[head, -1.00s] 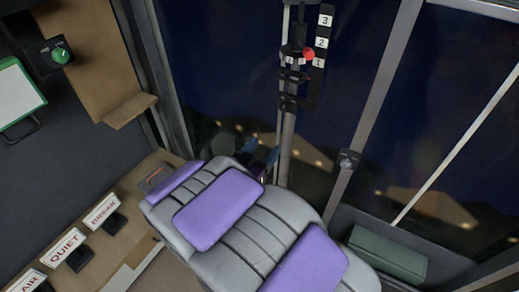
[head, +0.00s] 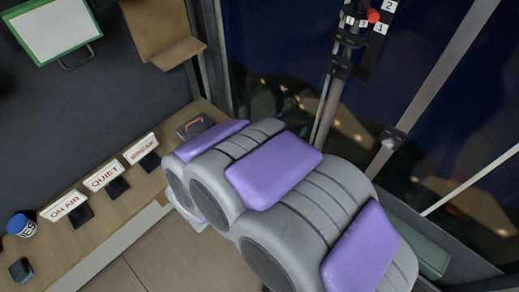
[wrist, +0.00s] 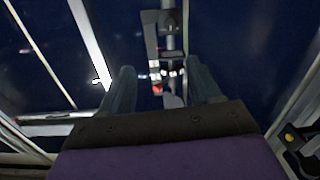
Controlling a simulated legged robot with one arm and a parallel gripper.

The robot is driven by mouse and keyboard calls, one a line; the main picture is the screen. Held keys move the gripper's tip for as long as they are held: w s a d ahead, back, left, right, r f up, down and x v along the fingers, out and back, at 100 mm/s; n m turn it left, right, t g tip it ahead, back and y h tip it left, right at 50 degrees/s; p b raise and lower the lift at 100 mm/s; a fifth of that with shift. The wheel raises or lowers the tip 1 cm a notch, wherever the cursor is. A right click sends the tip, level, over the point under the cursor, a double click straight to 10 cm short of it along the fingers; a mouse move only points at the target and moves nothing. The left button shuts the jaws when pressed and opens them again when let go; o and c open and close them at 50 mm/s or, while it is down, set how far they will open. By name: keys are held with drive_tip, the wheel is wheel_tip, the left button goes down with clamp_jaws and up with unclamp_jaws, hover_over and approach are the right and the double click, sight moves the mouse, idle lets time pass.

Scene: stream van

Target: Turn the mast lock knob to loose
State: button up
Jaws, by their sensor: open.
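The mast (head: 325,105) is a thin grey upright pole by the dark window, with black clamps, a red ball (head: 373,15) and a numbered scale (head: 383,22) near its top. I cannot tell for certain which part is the lock knob. In the wrist view the mast (wrist: 172,42) lies ahead of my gripper (wrist: 164,86), and its red ball (wrist: 157,88) shows between the two fingers. The fingers are spread apart with nothing held. Whether they touch the mast is unclear; they look short of it. In the head view my arm hides the gripper.
A desk (head: 130,222) at left carries three signs, including ON AIR (head: 64,206), and a blue cup (head: 21,225). A small dark fitting (head: 393,135) sits on the slanted window frame. A green-edged board (head: 55,28) is upper left. A black box with a yellow spot (wrist: 289,138) is lower right.

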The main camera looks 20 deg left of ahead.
drive_tip(key=w+a+b+v, duration=0.1)
drive_tip(key=a+v, duration=0.1)
drive_tip(key=v, duration=0.7)
drive_tip(key=t+h+b, duration=0.1)
drive_tip(key=t+b, duration=0.4)
drive_tip(key=b, duration=0.1)
approach(332, 75)
drive_tip(key=shift+m, duration=0.3)
drive_tip(key=p+x, duration=0.2)
drive_tip(key=x, duration=0.5)
drive_tip(key=shift+w+d+p, duration=0.1)
drive_tip(key=shift+d+p, duration=0.1)
drive_tip(key=shift+p, duration=0.2)
drive_tip(key=shift+w+r, duration=0.25)
drive_tip(key=shift+w, duration=0.25)
drive_tip(key=c, duration=1)
